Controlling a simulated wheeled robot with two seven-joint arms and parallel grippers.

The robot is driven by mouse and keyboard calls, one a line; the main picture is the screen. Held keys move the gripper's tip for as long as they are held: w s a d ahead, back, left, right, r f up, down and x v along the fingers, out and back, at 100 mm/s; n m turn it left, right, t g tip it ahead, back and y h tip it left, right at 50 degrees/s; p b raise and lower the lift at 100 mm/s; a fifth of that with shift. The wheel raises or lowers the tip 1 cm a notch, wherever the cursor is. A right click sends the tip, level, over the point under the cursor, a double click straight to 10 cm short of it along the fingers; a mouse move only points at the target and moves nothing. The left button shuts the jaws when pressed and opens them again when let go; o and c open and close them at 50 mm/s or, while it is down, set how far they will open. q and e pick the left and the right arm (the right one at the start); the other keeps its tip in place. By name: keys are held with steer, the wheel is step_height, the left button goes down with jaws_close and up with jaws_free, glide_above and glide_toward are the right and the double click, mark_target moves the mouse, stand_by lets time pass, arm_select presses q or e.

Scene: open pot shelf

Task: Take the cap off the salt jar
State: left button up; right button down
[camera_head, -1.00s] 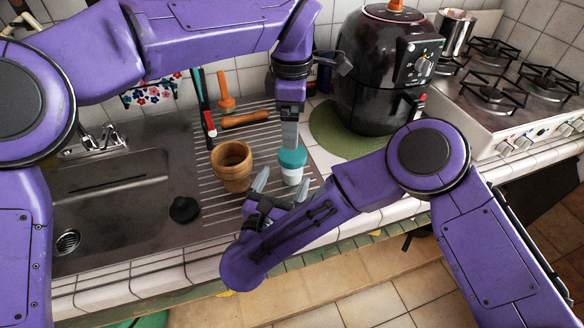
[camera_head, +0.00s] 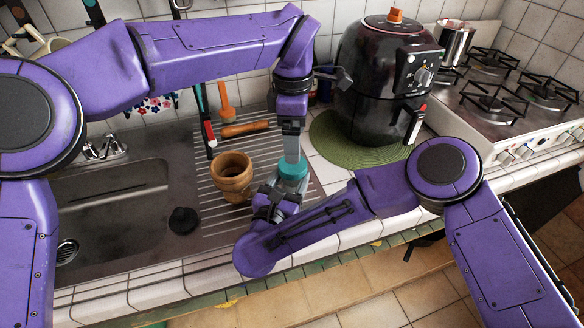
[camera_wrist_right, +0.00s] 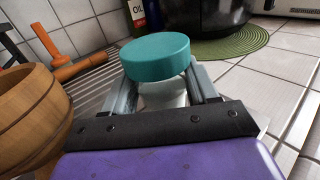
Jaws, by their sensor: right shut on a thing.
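The salt jar stands on the ribbed drainboard with its teal cap (camera_head: 293,166) on. The wrist view shows the cap (camera_wrist_right: 156,56) seated on the white jar body (camera_wrist_right: 163,94). My right gripper (camera_head: 283,188) is shut on the jar body, below the cap; its fingers (camera_wrist_right: 165,88) show on both sides of it in the wrist view. No left finger shows near the cap in the wrist view. Its opening is hidden by the side-on angle.
A wooden mortar (camera_head: 232,180) stands just left of the jar. A wooden roller (camera_head: 245,129) lies behind it on the drainboard (camera_head: 212,215). A black air fryer (camera_head: 378,75) on a green mat (camera_head: 340,143) stands behind right. The sink (camera_head: 110,205) is at left.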

mark_target(293, 167)
arm_select(q)
steer(key=m, duration=0.4)
steer(key=shift+w+r+m, duration=0.1)
steer(key=shift+m, duration=0.2)
arm_select(e)
steer(key=shift+w, duration=0.1)
arm_select(q)
steer(key=m, duration=0.3)
steer(key=shift+a+r, duration=0.2)
steer(key=shift+r, duration=0.05)
steer(key=shift+f+m, duration=0.1)
steer(key=shift+m, duration=0.4)
step_height(293, 167, down, 8)
steer(key=shift+r, duration=0.1)
steer(key=c, duration=1.1)
steer(key=n, duration=0.5)
steer(key=shift+n, duration=0.3)
steer(key=n, duration=1.8)
steer(key=shift+r, duration=0.1)
steer(key=n, duration=0.9)
steer(key=shift+w, duration=0.1)
arm_select(e)
steer(key=shift+a, duration=0.1)
arm_select(q)
steer(key=n, duration=0.3)
